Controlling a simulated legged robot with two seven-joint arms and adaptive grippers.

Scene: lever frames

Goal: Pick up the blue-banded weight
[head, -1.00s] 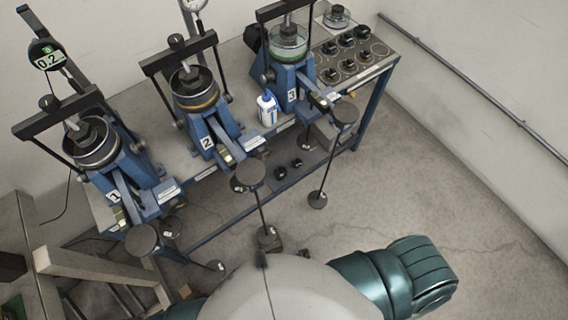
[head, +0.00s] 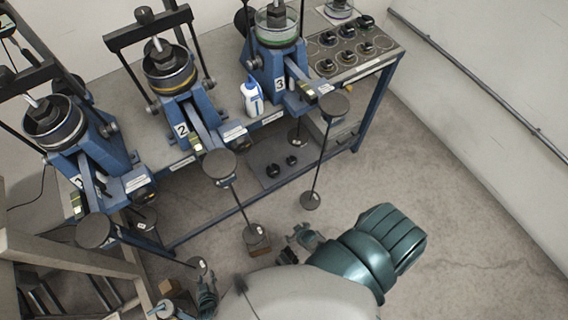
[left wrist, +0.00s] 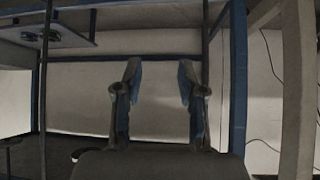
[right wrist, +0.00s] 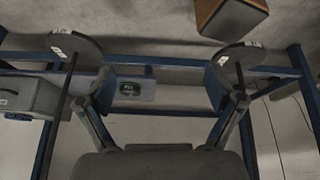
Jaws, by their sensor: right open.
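Several dark knobbed weights (head: 347,49) sit in the circles of a grey tray (head: 385,47) at the right end of the bench in the head view. They are too small to tell which has a blue band. My left gripper (head: 206,290) is low in the head view, far from the tray. The left wrist view shows its two fingers (left wrist: 160,72) apart with nothing between them. My right gripper (head: 303,238) is in front of the bench, below the tray. Its fingers (right wrist: 160,82) are wide apart and empty in the right wrist view.
Three blue lever presses, including press 3 (head: 275,65), stand along the bench. Their levers and hanging rods with discs (head: 219,166) stick out in front. A white bottle (head: 252,97) stands between presses 2 and 3. Two small dark pieces (head: 273,170) lie on the lower shelf. Floor at right is clear.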

